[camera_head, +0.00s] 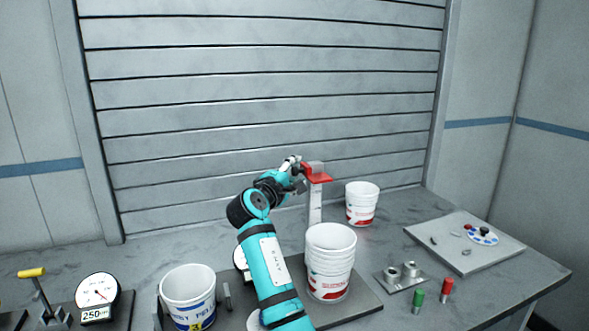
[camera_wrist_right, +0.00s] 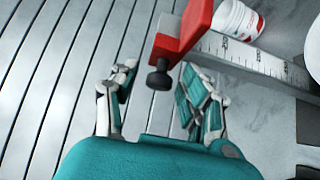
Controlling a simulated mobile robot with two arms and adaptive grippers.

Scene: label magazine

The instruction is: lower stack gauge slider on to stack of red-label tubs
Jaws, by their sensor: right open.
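The red gauge slider (camera_head: 316,174) sits near the top of an upright ruled post (camera_head: 315,212), well above the stack of red-label tubs (camera_head: 331,263). In the right wrist view the slider (camera_wrist_right: 182,32) carries a black knob (camera_wrist_right: 158,79). My right gripper (camera_head: 296,166) is at the slider's left side. It is open, with its fingers (camera_wrist_right: 163,86) on either side of the knob in that view; I cannot tell whether they touch it. The ruled post (camera_wrist_right: 250,58) runs off to the right there. My left gripper is not in view.
A single red-label tub (camera_head: 361,204) stands behind the stack. A blue-label tub (camera_head: 188,297) is at the front left, by a dial gauge (camera_head: 97,291). Right of the stack are a metal fixture (camera_head: 402,275), green (camera_head: 418,300) and red (camera_head: 446,290) cylinders and a grey board (camera_head: 450,250).

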